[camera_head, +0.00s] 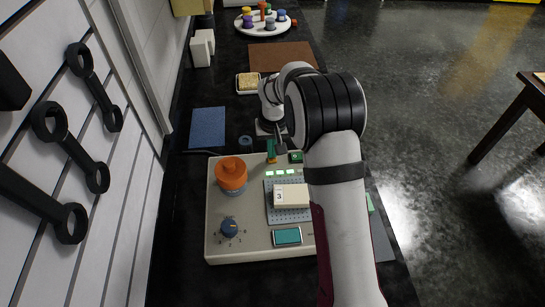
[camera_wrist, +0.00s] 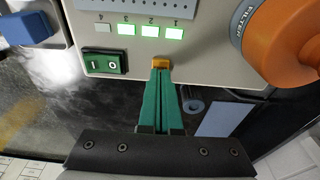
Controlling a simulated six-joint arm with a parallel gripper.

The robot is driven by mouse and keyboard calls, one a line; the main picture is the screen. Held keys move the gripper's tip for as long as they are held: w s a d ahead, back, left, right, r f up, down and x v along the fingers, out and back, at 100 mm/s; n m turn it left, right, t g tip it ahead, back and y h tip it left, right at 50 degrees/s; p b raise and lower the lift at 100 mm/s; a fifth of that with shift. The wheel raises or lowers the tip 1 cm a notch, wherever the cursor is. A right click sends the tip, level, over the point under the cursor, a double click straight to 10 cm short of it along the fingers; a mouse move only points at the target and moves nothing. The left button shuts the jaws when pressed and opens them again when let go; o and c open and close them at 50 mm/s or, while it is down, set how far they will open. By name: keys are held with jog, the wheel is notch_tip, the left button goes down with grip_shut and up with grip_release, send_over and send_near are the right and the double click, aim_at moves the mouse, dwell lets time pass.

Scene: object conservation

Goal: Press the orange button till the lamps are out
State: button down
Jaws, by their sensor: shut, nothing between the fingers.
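The small orange button (camera_wrist: 161,62) sits at the edge of a beige control box (camera_head: 218,239). My gripper (camera_wrist: 161,72) has its green fingers shut together, with nothing between them. The fingertips are right at the button in the wrist view; I cannot tell whether they touch or press it. In the wrist view, lamps 1 (camera_wrist: 174,34), 2 (camera_wrist: 148,31) and 3 (camera_wrist: 125,29) glow green-white, and lamp 4 (camera_wrist: 103,28) is dark. The lit lamps also show in the head view (camera_head: 281,172).
A green rocker switch (camera_wrist: 104,64) is beside the button. A large orange filter cap (camera_head: 232,172), a blue dial (camera_head: 230,226), a card marked 3 (camera_head: 291,196) and a teal display (camera_head: 287,236) are on the box. A blue mat (camera_head: 207,127) lies behind it.

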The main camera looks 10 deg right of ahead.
jog(key=shift+f, duration=0.5)
dwell(0.7)
jog(key=shift+r, duration=3.55)
jog(key=s+d+r+m, duration=0.1)
jog(key=s+r, duration=0.2)
jog(key=s, duration=0.4)
jog(key=s+r+m+g+y, duration=0.1)
jog(key=s+r, duration=0.2)
jog(key=s, duration=0.3)
jog(key=s+d+r+m, duration=0.1)
jog(key=s+r, duration=0.3)
jog(key=s, duration=0.3)
jog(key=s+a+f+m+g, duration=0.1)
jog(key=s+f+m, duration=0.1)
jog(key=s, duration=1.4)
jog(key=shift+s+a+f+m+y, duration=0.2)
jog(key=shift+s+m+y, duration=0.1)
jog(key=shift+s+y, duration=0.1)
